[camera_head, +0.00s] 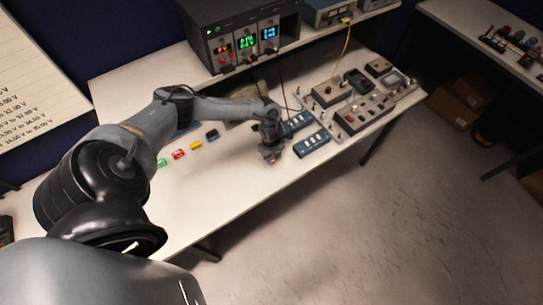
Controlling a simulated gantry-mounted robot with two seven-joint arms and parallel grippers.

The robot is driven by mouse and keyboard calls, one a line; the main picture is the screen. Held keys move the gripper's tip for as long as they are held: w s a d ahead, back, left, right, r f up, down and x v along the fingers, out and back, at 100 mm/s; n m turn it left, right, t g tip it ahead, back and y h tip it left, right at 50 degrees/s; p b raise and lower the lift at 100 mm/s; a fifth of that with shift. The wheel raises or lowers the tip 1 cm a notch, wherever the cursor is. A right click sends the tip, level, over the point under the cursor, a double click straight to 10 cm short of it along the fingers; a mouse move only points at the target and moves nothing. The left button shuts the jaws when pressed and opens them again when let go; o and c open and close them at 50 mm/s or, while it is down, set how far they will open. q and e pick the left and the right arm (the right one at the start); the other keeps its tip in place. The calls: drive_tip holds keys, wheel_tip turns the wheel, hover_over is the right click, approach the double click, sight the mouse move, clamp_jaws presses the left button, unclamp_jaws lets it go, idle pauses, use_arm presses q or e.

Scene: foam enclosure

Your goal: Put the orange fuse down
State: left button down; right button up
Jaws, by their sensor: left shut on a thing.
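My left gripper (270,156) points down low over the white table, just left of the blue fuse blocks. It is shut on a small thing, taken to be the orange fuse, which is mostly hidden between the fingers. I cannot tell whether it touches the table. Two blue blocks with pale slots, one nearer (312,143) and one farther (297,123), lie right of the gripper. My right gripper is not in view.
A black power supply (243,40) with lit displays stands at the back. A panel with switches and knobs (352,105) lies to the right, with a yellow cable (345,42) behind it. The white tabletop (225,195) in front of the gripper is clear.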

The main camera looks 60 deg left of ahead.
use_arm(q)
drive_tip(key=shift+f, duration=0.15)
drive_tip(key=shift+f, duration=0.15)
drive_tip(key=c, duration=1)
unclamp_jaws()
drive_tip(key=shift+o, duration=0.2)
drive_tip(key=shift+r, duration=0.2)
